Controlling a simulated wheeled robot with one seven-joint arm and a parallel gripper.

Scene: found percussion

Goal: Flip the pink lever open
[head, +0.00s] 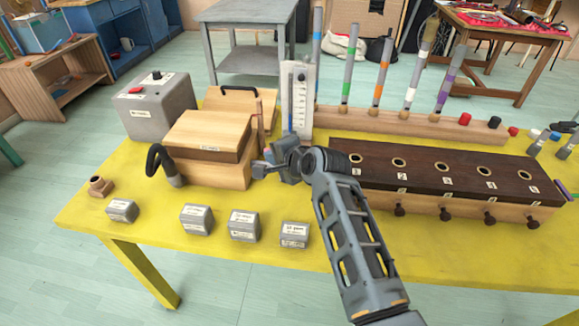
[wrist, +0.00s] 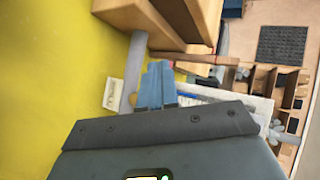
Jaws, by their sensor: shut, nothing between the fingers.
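My gripper (head: 262,168) is at the right side of the wooden box with a hinged-looking upper part (head: 206,138), left of the dark-topped box. Its fingers are together and empty; in the wrist view the bluish fingertips (wrist: 155,82) point toward the wooden box (wrist: 150,22). A thin reddish-brown upright stick (head: 260,115) stands by the box's right side, just behind my gripper; a similar stick (wrist: 195,58) shows in the wrist view. I cannot tell whether it is the pink lever. No clearly pink lever stands out; part of the box's side is hidden by my gripper.
The dark-topped box with numbered holes (head: 440,170) is to the right. A white gauge (head: 297,98) stands behind my gripper. A grey box (head: 155,105) and several small grey blocks (head: 243,226) sit on the yellow table (head: 90,215).

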